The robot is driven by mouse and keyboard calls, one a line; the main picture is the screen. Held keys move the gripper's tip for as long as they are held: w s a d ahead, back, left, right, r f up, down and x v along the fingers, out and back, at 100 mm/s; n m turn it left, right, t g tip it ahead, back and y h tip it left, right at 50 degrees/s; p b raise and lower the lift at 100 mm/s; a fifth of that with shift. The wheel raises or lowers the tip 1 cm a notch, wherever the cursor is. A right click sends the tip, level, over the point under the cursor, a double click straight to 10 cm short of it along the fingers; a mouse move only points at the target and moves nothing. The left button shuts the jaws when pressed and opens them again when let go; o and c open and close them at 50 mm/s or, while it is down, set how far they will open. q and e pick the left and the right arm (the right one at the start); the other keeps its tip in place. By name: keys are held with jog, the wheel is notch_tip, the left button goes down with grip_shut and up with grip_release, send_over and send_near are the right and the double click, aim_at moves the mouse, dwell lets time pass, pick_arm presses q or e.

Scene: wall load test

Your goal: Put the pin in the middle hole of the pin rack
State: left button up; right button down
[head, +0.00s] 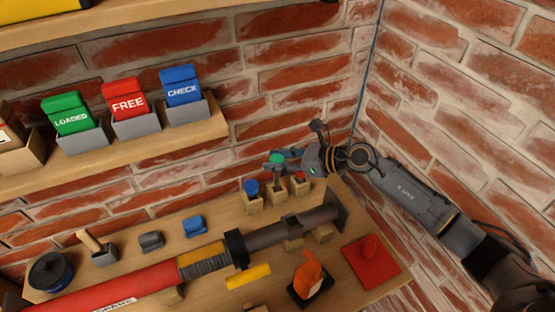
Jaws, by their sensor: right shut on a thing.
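The pin rack shows as a row of wooden blocks on the shelf by the brick wall. Its left block (254,204) carries a blue-topped pin (251,187), and its right block (300,188) carries a red-topped pin (299,176). The green-topped pin (277,158) is at my right gripper (284,162), which reaches in from the right and is shut on it. The green top is higher than the blue and red tops, over the middle block (278,197). I cannot tell whether the pin's lower end is inside the hole. My left gripper is out of view.
A long red and grey tool (130,285) lies across the lower shelf. An orange object on a black base (308,280) and a red plate with a knob (371,262) stand in front. LOADED, FREE and CHECK cards (125,101) stand on the upper shelf.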

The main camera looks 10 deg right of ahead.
jog(key=shift+f, duration=0.1)
jog(key=shift+f+b, duration=0.65)
jog(key=shift+b, duration=0.15)
jog(key=shift+f, duration=0.15)
jog(key=shift+f+b, duration=0.6)
jog(key=shift+b, duration=0.1)
jog(key=shift+f, duration=0.1)
dwell(0.4)
jog(key=shift+f+b, duration=0.6)
jog(key=shift+b, duration=0.1)
jog(key=c, duration=0.8)
grip_release()
